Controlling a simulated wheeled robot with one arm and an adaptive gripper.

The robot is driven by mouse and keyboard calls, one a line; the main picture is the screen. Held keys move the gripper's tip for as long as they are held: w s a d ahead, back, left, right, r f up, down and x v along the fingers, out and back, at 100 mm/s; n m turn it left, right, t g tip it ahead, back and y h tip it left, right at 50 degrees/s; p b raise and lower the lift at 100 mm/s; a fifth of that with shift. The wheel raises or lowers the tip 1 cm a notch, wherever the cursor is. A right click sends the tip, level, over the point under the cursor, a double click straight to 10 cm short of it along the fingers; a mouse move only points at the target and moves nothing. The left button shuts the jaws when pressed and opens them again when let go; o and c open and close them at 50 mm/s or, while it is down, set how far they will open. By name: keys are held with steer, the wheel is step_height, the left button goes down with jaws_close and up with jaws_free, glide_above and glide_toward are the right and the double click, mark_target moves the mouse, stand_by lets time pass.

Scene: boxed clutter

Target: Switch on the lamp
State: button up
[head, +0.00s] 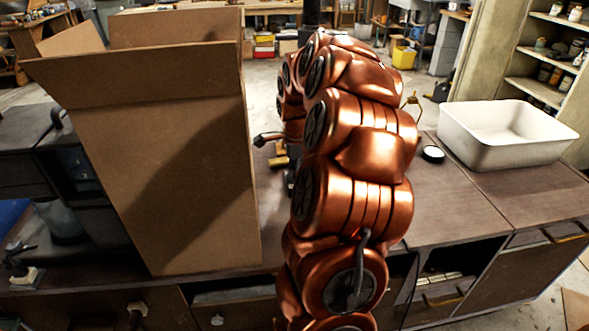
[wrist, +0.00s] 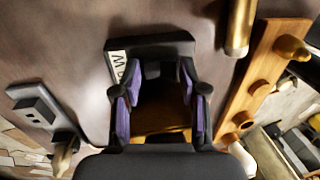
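I cannot pick out the lamp for certain in either view. In the wrist view, a brass tube (wrist: 240,28) at the top right may be part of it, but I cannot tell. My gripper (wrist: 158,82) shows in the wrist view with its two purple-padded fingers apart and a clear gap between them. A black item (wrist: 150,46) with a white lettered label beside it lies at the fingertips. I cannot tell whether the fingers touch it. In the head view my copper-coloured arm hides my gripper and much of the bench behind it.
A tall open cardboard box (head: 165,160) stands left of my arm. A white tub (head: 507,135) and a small round black-and-white item (head: 433,154) are on the bench to the right. In the wrist view, a wooden bar with brass knobs (wrist: 262,80) lies at the right and a grey block (wrist: 35,108) at the left.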

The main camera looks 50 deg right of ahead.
jaws_close()
steer(key=shift+w+d+g+y+p, duration=0.15)
steer(key=shift+g+y+p, duration=0.25)
steer(key=shift+g, duration=0.1)
steer(key=shift+o, duration=2.2)
jaws_free()
step_height(320, 180, up, 12)
steer(key=shift+s+a, duration=0.2)
steer(key=shift+s, duration=0.05)
